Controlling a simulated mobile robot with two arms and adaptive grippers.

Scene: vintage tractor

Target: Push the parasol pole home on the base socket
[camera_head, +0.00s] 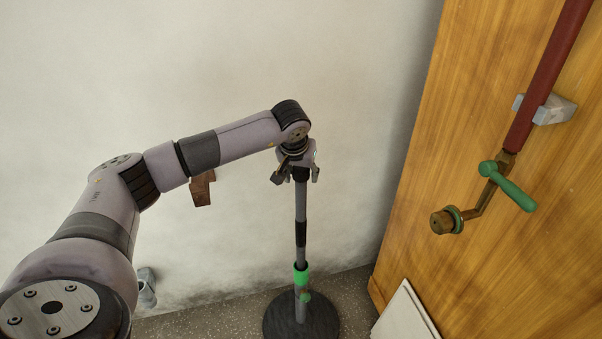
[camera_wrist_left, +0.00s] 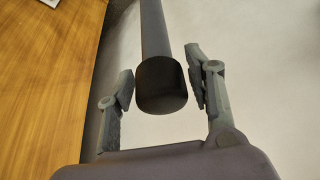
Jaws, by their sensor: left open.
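The grey parasol pole (camera_head: 300,205) stands upright, with a dark band partway down. Its lower end meets the green collar (camera_head: 301,276) of the base socket; how deep it sits inside is hidden. The round dark base (camera_head: 280,322) is on the floor. My left gripper (camera_head: 296,174) is at the top of the pole, pointing down. In the left wrist view, the pole's dark top end (camera_wrist_left: 162,88) lies between the two open fingers (camera_wrist_left: 160,85), with a small gap on each side. My right gripper is not in view.
A wooden panel (camera_head: 430,160) stands close on the right, with a dark red bar (camera_head: 548,75) and a green-handled crank (camera_head: 513,190) on it. A white board (camera_head: 405,318) lies near the base. A pale wall (camera_head: 150,60) is behind. A green knob (camera_head: 305,297) sticks out below the collar.

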